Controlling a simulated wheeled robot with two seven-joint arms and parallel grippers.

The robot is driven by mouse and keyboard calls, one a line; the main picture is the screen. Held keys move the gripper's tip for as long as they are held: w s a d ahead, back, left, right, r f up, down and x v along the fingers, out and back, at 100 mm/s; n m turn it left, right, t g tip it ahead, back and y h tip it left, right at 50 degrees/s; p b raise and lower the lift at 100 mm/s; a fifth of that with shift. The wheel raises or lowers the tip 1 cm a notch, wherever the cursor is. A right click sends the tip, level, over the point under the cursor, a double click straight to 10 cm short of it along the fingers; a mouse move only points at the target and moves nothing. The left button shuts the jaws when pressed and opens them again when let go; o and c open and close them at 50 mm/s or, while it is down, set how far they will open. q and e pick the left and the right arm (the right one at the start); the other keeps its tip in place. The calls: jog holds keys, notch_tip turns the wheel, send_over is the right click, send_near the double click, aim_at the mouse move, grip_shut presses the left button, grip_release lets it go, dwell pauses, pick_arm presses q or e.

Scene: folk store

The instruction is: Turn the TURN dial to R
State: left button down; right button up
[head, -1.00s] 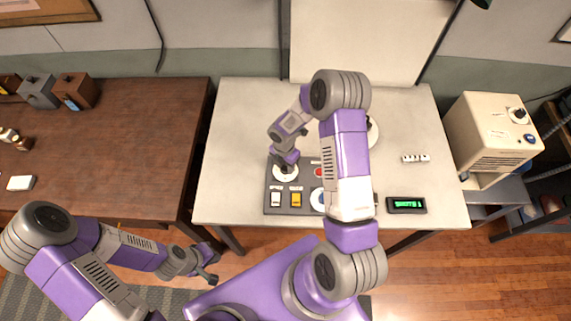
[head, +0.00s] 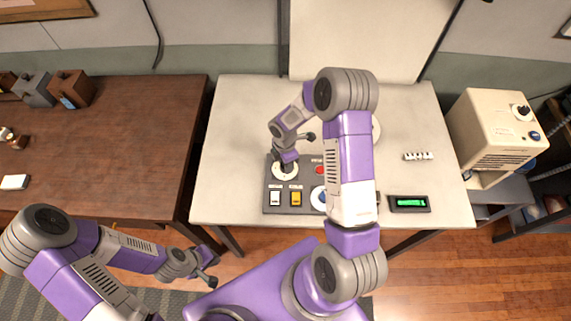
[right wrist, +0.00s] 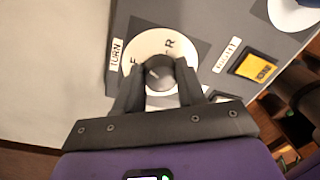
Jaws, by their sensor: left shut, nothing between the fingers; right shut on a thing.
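The TURN dial is a white disc (right wrist: 128,62) with a dark round knob (right wrist: 160,72) at its middle, beside a TURN label. The letters F and R show on the disc in the right wrist view, R at the upper right of the knob and F at its left. I cannot read the knob's pointer surely. My right gripper (right wrist: 158,78) is shut on the knob. In the head view the dial's disc (head: 285,174) lies under the right gripper (head: 284,163). My left gripper (head: 212,280) is shut and empty, low and away from the panel.
The grey panel (head: 270,200) also bears a white switch (head: 275,198), a yellow switch (head: 295,198) and a red button (head: 320,170). A small green display (head: 409,203) sits at the right on the pale table (head: 230,120). My right arm hides part of the panel.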

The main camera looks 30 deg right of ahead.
jog(key=m+b, duration=0.3)
jog(key=m, duration=0.3)
jog(key=m+b, duration=0.1)
jog(key=m, duration=0.2)
jog(key=shift+s+m, duration=0.1)
jog(key=shift+m, duration=0.3)
jog(key=shift+m+y+b, duration=0.3)
jog(key=shift+m+b, duration=0.4)
jog(key=shift+m, duration=0.6)
jog(key=o, duration=1.1)
jog(key=shift+c, duration=0.2)
jog(key=shift+r, duration=0.1)
notch_tip(320, 180, up, 8)
jog(key=shift+d+f+p, duration=0.1)
jog(key=shift+f+p, duration=0.15)
jog(key=shift+p, duration=0.1)
